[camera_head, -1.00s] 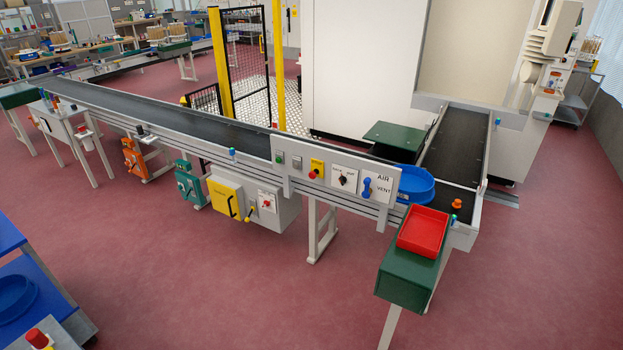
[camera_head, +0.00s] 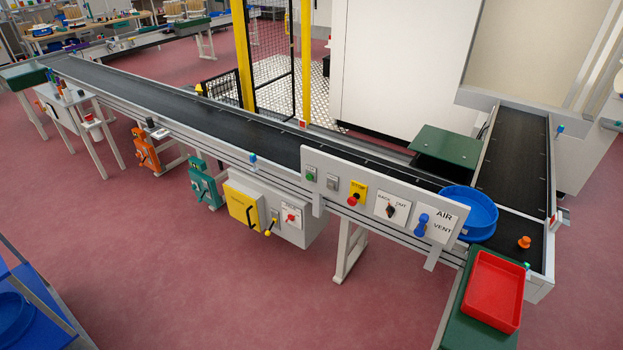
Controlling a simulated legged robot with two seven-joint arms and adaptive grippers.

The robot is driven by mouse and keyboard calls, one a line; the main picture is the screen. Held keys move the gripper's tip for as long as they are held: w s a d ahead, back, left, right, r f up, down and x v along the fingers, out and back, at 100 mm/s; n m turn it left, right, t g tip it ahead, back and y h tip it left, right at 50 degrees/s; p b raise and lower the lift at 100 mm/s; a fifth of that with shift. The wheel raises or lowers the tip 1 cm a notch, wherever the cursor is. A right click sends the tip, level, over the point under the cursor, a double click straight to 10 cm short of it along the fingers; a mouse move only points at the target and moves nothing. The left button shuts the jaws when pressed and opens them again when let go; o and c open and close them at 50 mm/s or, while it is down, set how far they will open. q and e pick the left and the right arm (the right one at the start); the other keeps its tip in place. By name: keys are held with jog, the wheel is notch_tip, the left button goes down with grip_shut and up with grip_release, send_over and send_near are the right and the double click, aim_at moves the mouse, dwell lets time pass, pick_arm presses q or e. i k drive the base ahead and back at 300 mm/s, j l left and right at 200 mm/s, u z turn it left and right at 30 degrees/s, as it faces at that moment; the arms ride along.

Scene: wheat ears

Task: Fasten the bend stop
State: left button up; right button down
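No gripper of mine shows in the head view. I cannot tell which part is the bend stop. The conveyor (camera_head: 190,105) runs from the far left to a corner at the right, where it meets a second belt (camera_head: 513,165). At that corner a small orange knob-like piece (camera_head: 524,242) stands on the dark surface. A round blue tray (camera_head: 468,212) sits at the corner, partly behind the control panel. The white panel (camera_head: 330,163) on the conveyor's near side carries buttons, a BACK/OUT switch (camera_head: 391,208) and a blue AIR/VENT lever (camera_head: 421,224).
A red bin (camera_head: 493,290) sits on a green stand (camera_head: 452,325) at the near right. A yellow box (camera_head: 243,205) hangs under the conveyor. A blue-shelved rack (camera_head: 30,310) stands at the lower left. The red floor (camera_head: 200,290) in front of the conveyor is clear.

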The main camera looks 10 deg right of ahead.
aim_at(352, 201)
jog(key=i+l+u, duration=0.1)
jog(key=i+u, duration=0.2)
jog(key=i, duration=0.6)
